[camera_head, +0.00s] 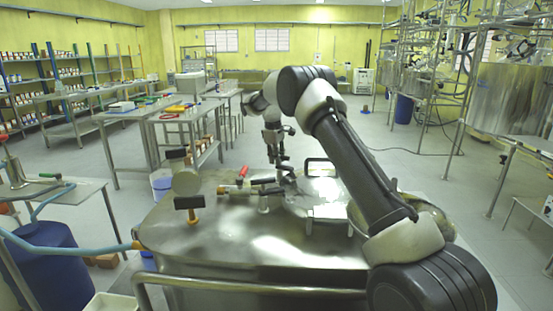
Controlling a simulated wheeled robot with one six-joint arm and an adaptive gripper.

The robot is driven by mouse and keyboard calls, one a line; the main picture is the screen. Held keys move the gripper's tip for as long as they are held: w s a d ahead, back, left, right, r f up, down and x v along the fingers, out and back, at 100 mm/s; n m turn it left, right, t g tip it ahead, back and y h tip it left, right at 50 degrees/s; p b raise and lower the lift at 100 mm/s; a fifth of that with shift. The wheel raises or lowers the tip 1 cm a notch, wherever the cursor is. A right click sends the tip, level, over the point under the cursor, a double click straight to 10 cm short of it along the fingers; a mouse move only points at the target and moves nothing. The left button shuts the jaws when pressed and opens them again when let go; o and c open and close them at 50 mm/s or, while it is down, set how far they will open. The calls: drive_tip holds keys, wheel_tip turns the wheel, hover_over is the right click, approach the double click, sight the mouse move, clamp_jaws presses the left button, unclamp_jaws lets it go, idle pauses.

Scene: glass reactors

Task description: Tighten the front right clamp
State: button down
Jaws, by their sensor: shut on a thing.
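My gripper (281,162) points down over the far middle of a shiny steel vessel lid (240,240). Its fingers are small and dark here and appear shut at a dark metal clamp (288,174) on the lid. The exact contact is too small to make out. Other fittings on the lid include a red-tipped handle (243,171), a black-ended horizontal handle (272,191) left of the clamp, and a black T-handle (188,202) at the left.
A steel rail (250,288) runs along the lid's near side. A black loop handle (321,167) stands right of my gripper. A blue hose (60,247) reaches the vessel's left. Steel tables (175,112) stand behind left, racks at right. The floor between is open.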

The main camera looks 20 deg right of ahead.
drive_tip(key=shift+w+d+r+m, duration=0.1)
drive_tip(key=shift+w+r+m, duration=0.05)
drive_tip(key=shift+m, duration=0.45)
drive_tip(key=shift+w+d+r+m, duration=0.1)
drive_tip(key=shift+m, duration=0.5)
drive_tip(key=shift+d, duration=0.1)
drive_tip(key=c, duration=1.5)
unclamp_jaws()
drive_tip(key=shift+o, duration=0.8)
drive_tip(key=shift+f, duration=0.15)
wheel_tip(320, 180, up, 12)
drive_tip(key=s+a, duration=0.1)
drive_tip(key=a, duration=0.1)
drive_tip(key=shift+s, duration=0.15)
drive_tip(key=shift+f, duration=0.1)
